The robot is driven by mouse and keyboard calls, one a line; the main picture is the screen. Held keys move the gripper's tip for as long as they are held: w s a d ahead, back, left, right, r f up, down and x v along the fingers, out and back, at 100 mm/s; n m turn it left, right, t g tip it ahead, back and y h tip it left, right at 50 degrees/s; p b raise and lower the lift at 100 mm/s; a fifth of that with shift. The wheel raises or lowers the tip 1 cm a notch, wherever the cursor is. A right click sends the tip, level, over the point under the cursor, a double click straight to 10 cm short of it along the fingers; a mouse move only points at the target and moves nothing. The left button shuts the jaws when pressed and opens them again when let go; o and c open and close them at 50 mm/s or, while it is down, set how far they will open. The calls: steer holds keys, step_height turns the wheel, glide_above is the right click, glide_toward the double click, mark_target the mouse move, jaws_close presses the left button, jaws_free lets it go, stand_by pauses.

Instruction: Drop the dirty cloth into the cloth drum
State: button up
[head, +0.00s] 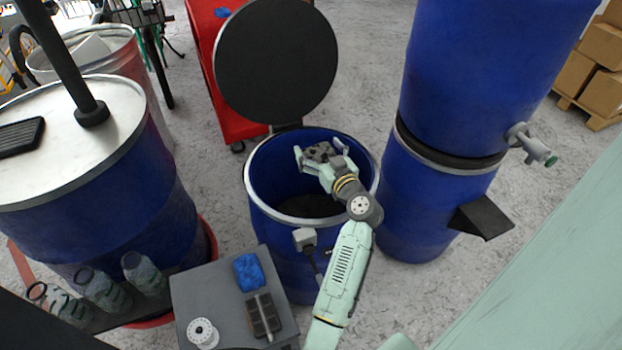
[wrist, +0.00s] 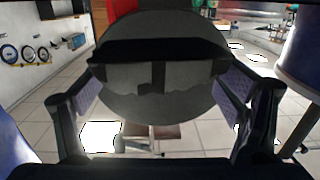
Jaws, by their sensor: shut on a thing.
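The cloth drum (head: 262,226) is a blue drum with a pale metal rim, standing open in the middle of the head view. Its round black lid (head: 277,60) is tipped up behind it, and it also fills the middle of the wrist view (wrist: 160,108). My gripper (head: 320,153) is over the drum's mouth, shut on the dirty cloth (head: 320,151), a crumpled dark grey piece. In the wrist view the cloth (wrist: 150,75) spans between the two fingers. The drum's dark inside shows below the gripper; its contents are hard to make out.
Stacked blue drums (head: 435,195) with a side tap and black spout stand close on the right. A large blue drum (head: 100,215) with bottles before it stands left. A grey bench top (head: 215,290) in front holds a blue cloth (head: 249,272), a dark tool and a white disc.

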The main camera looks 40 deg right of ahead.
steer(key=o, duration=1)
step_height(320, 180, up, 10)
stand_by(0.6)
